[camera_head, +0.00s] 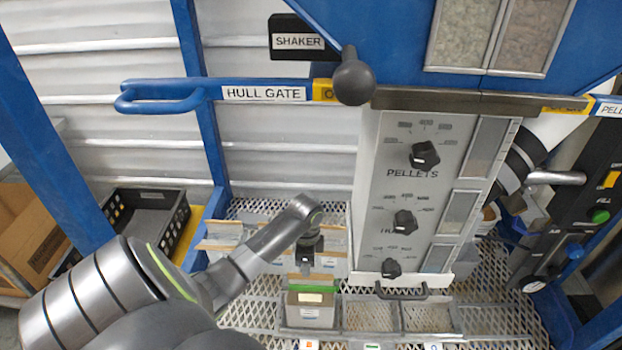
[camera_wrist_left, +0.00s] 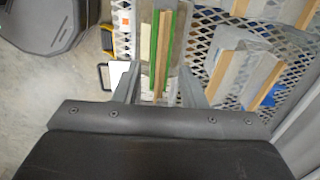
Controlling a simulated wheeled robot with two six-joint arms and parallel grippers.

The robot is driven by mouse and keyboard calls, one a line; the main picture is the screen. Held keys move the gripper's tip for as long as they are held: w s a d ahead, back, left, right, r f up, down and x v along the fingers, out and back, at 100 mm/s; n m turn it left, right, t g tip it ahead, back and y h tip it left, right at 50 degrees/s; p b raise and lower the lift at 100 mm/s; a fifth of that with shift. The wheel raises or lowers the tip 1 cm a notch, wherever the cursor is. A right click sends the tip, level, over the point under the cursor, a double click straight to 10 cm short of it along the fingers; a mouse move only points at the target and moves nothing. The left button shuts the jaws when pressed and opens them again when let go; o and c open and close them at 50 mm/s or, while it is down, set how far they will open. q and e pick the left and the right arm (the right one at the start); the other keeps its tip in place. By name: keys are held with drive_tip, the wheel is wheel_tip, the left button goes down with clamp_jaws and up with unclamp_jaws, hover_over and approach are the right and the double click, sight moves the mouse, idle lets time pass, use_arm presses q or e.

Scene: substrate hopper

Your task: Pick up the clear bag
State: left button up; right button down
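My left gripper (camera_head: 306,268) points down over the mesh shelf, just above a small bin. In the left wrist view its two fingers (camera_wrist_left: 158,88) are spread apart. Between and beyond them lies a clear-looking bag (camera_wrist_left: 176,50) with a green strip and a brown strip along it. In the head view the green strip (camera_head: 312,289) shows at the bin's back edge, just below the gripper; most of the bag is hidden there. I cannot tell whether the fingers touch it. Other translucent bags with tan edges (camera_wrist_left: 236,62) lie to the right. My right gripper is not in view.
The grey panel with knobs (camera_head: 410,200) stands close right of the gripper. Empty-looking bins (camera_head: 370,315) sit right of the small bin (camera_head: 310,315). A black crate (camera_head: 150,220) is at left. The blue hull gate handle (camera_head: 165,92) is above.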

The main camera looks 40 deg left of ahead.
sight(311, 275)
use_arm(q)
drive_tip(key=shift+f, duration=0.7)
drive_tip(key=f, duration=0.2)
drive_tip(key=w+f, duration=0.1)
drive_tip(key=f, duration=0.1)
drive_tip(key=shift+d, duration=0.4)
drive_tip(key=shift+f, duration=0.65)
drive_tip(key=shift+c, duration=0.2)
clamp_jaws()
drive_tip(key=shift+w+a+r, duration=0.1)
